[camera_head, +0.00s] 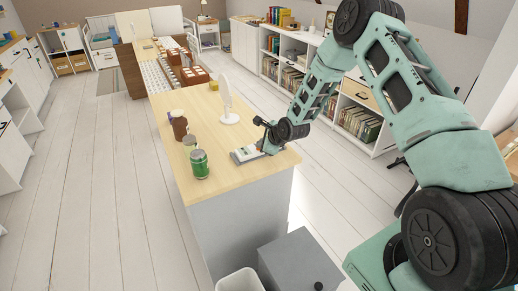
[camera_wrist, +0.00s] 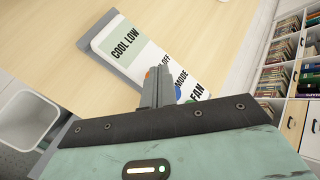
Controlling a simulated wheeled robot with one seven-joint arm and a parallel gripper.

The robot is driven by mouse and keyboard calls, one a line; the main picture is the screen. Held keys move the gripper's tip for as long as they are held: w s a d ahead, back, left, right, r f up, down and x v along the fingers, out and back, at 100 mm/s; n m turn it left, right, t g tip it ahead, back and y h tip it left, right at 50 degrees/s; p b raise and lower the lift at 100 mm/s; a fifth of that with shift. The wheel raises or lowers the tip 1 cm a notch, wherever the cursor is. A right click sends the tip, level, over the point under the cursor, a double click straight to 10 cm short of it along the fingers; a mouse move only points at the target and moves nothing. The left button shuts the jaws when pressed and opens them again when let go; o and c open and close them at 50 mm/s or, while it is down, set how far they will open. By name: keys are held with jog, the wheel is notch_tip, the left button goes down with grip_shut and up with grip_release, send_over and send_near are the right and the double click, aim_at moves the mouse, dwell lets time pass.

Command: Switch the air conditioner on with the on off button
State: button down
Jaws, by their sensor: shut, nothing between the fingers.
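A pale control panel (camera_head: 244,155) lies at the near right corner of the wooden desk. In the wrist view the panel (camera_wrist: 149,50) shows a pale green display (camera_wrist: 124,41) reading COOL LOW and a row of buttons labelled OFF (start of the label hidden), MODE and FAN. An orange button (camera_wrist: 148,73) by the OFF label is partly hidden by my fingers, and a blue button (camera_wrist: 178,92) shows by MODE. My gripper (camera_wrist: 158,74) is shut and empty, its tips over the orange button's edge. I cannot tell whether they touch it. In the head view my gripper (camera_head: 265,147) is at the panel's right end.
A green can (camera_head: 199,164), another can (camera_head: 189,145) and a brown mug (camera_head: 180,127) stand left of the panel. A white round-headed stand (camera_head: 228,105) is behind it. A white bin (camera_head: 240,281) and a grey cabinet (camera_head: 292,262) stand in front of the desk.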

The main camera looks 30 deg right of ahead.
jog(key=shift+r, duration=0.1)
jog(key=shift+r+p, duration=0.55)
jog(key=shift+r, duration=0.15)
jog(key=shift+r+p, duration=1.65)
jog(key=shift+r, duration=0.9)
